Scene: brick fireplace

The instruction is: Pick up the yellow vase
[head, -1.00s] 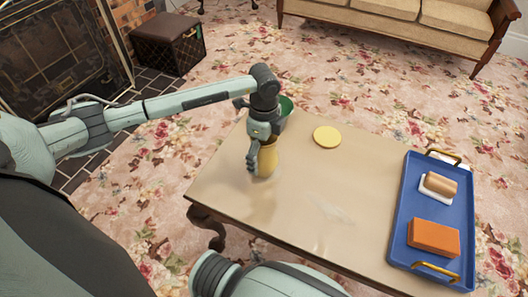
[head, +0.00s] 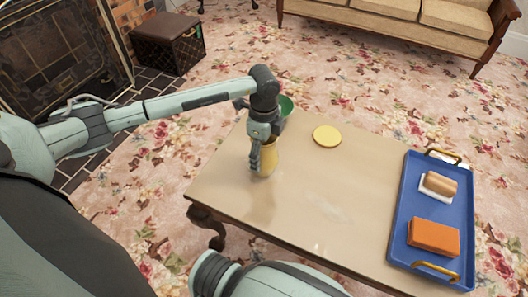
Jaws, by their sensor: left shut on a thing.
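The yellow vase (head: 268,158) stands at the left part of the beige table (head: 300,215), partly hidden by my left gripper. My left gripper (head: 258,162) reaches down over it from above and is shut on it, with fingers at its near left side. I cannot tell whether the vase's base is touching the table. My right gripper is out of the picture.
A green container (head: 286,105) stands just behind my left gripper. A round yellow disc (head: 327,136) lies on the table beyond. A blue tray (head: 400,230) at the right holds an orange block (head: 433,236) and a tan roll (head: 440,184) on a white piece. The table's middle is clear.

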